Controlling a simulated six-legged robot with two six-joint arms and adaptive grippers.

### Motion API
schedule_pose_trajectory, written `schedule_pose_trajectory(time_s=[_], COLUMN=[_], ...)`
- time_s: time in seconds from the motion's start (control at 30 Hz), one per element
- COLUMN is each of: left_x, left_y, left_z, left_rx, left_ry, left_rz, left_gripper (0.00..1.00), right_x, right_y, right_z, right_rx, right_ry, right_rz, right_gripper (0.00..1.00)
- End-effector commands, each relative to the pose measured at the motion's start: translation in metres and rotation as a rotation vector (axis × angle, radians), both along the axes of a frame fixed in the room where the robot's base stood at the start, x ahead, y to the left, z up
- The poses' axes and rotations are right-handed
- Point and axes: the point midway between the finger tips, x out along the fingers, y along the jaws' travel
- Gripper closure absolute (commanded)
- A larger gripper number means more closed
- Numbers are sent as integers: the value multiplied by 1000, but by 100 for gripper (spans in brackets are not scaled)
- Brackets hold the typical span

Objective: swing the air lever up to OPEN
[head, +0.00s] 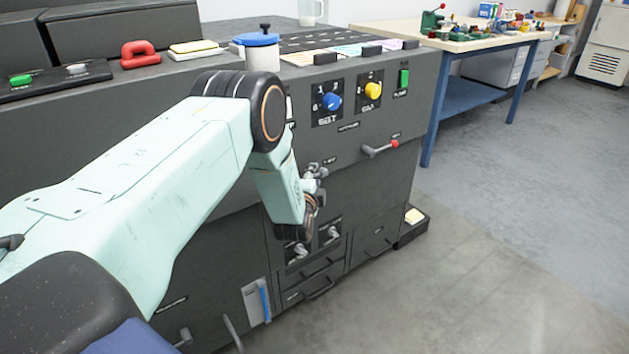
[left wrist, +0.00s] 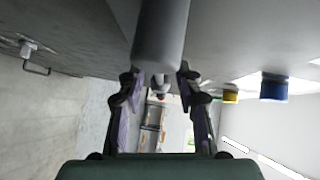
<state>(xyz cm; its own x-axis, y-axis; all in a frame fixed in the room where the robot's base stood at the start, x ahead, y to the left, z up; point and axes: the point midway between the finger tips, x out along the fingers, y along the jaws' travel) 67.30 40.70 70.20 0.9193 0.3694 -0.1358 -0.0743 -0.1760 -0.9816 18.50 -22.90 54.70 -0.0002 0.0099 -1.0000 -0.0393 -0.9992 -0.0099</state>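My left gripper (head: 315,186) is in front of the machine, to the left of and below that lever. In the left wrist view its two fingers (left wrist: 160,88) are spread apart. A thick grey rounded bar (left wrist: 160,35) comes in from the top between them, very close to the camera. I cannot tell which part it is, or whether the fingers touch it. My right gripper is out of view.
A blue dial (head: 331,102) and a yellow dial (head: 373,91) sit above the lever. Two small grey levers (head: 298,250) and drawers are below. A blue-lidded pot (head: 260,50) stands on top. A workbench (head: 455,43) stands behind; the floor (head: 500,240) at right is clear.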

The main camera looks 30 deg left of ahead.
Motion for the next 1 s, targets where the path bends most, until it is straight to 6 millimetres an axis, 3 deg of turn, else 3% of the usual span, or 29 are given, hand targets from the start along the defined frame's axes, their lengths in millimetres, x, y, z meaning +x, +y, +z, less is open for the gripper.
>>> schedule_pose_trajectory(time_s=[0.37,0.77,1.0], left_x=[7,7,7], left_y=[2,1,1], left_z=[0,-1,-1], left_rx=[-1,-1,-2], left_ry=[1,1,2], left_rz=[2,2,1], left_gripper=[65,99,100], right_x=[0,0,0], right_y=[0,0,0], right_z=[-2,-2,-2], right_rx=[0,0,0], right_ry=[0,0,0], right_rz=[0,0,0], right_gripper=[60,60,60])
